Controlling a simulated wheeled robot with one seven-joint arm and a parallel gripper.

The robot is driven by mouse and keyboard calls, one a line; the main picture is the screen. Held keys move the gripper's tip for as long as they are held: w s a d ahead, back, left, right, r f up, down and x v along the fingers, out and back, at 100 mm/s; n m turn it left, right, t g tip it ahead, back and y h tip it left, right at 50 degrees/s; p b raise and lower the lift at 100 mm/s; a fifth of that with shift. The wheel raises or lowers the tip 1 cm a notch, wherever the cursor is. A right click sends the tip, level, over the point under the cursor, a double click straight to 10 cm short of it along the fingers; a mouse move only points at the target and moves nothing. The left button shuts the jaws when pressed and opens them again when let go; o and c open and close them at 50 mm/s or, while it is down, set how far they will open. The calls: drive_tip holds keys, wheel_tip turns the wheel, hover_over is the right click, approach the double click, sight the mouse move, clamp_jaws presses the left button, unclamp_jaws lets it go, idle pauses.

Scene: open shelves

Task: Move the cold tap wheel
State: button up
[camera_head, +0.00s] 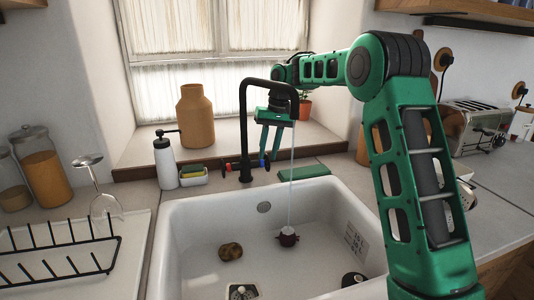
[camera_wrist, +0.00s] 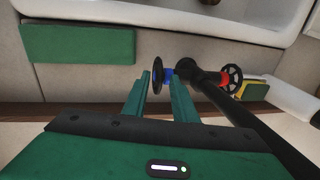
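The black tap (camera_head: 243,130) stands behind the sink, and a thin stream of water (camera_head: 291,190) runs from its spout. The cold tap wheel (camera_wrist: 157,76) is a black wheel on a blue collar; its blue part also shows in the head view (camera_head: 262,163). My gripper (camera_wrist: 162,80) points down at this wheel with its two green fingers apart. In the wrist view the wheel appears between the fingertips; I cannot tell whether they touch it. In the head view my gripper (camera_head: 268,155) is just behind the spout, right of the tap column.
The red-collared wheel (camera_wrist: 232,77) is on the tap's other side. A green block (camera_head: 304,173) lies on the sink's back edge. A soap bottle (camera_head: 165,162) and sponge dish (camera_head: 194,176) stand left of the tap. The white sink (camera_head: 185,215) holds several small things.

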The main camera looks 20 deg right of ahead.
clamp_jaws()
drive_tip(key=shift+s+a+t, duration=0.15)
drive_tip(key=shift+t, duration=0.15)
drive_tip(key=shift+s+t, duration=0.4)
drive_tip(key=shift+t, duration=0.4)
drive_tip(key=shift+s+f+n+t, duration=0.25)
drive_tip(key=shift+s+n+t, duration=0.1)
drive_tip(key=shift+t, duration=0.65)
